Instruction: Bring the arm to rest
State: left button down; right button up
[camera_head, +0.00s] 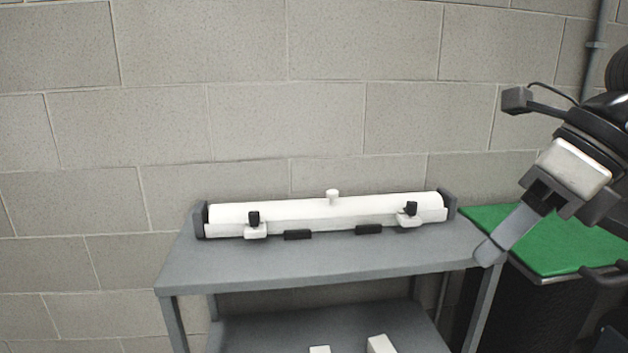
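My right arm comes in from the right edge, and its gripper (489,252) points down and to the left. Its fingers show as one grey bar, so I cannot tell whether they are apart or together. I see nothing held at the tip. The tip appears in front of the right end of the grey table (330,267). My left arm and gripper are not in view.
A long white device (300,213) with dark end caps, a white knob and two black-topped clamps lies on the table. Small white blocks (381,344) show on the lower shelf. A green-topped dark bin or cart (560,245) stands right. A block wall (290,100) closes the back.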

jog(key=s+a+m+g+y+p, duration=0.25)
jog(key=a+g+y, duration=0.35)
jog(key=a+y, duration=0.85)
jog(key=w+d+f+m+t+h+p, duration=0.1)
jog(key=w+d+f+m+t+h, duration=0.15)
jog(key=f+m+t, duration=0.45)
jog(key=w+d+f+m+t+h, duration=0.1)
jog(key=w+f+m+t+h, duration=0.2)
jog(key=m+t, duration=0.75)
jog(key=w+d+f+m+t+h+p, duration=0.15)
jog(key=f+m+t+h, duration=0.3)
jog(key=m, duration=0.85)
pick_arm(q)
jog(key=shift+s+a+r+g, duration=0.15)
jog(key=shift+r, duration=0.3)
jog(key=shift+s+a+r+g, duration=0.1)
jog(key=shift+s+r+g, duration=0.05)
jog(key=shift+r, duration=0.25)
pick_arm(e)
jog(key=s+d+f+m+g+h, duration=0.1)
jog(key=s+f+m+g+h, duration=0.2)
jog(key=s+f, duration=0.3)
jog(key=s+d+f+m+g+h, duration=0.1)
jog(key=s+f+m+g+h, duration=0.2)
jog(key=f, duration=1.1)
jog(key=s+m+g, duration=0.1)
jog(key=s+m, duration=0.2)
jog(key=shift+f, duration=0.3)
jog(key=shift+s+h, duration=0.1)
jog(key=shift+h, duration=0.15)
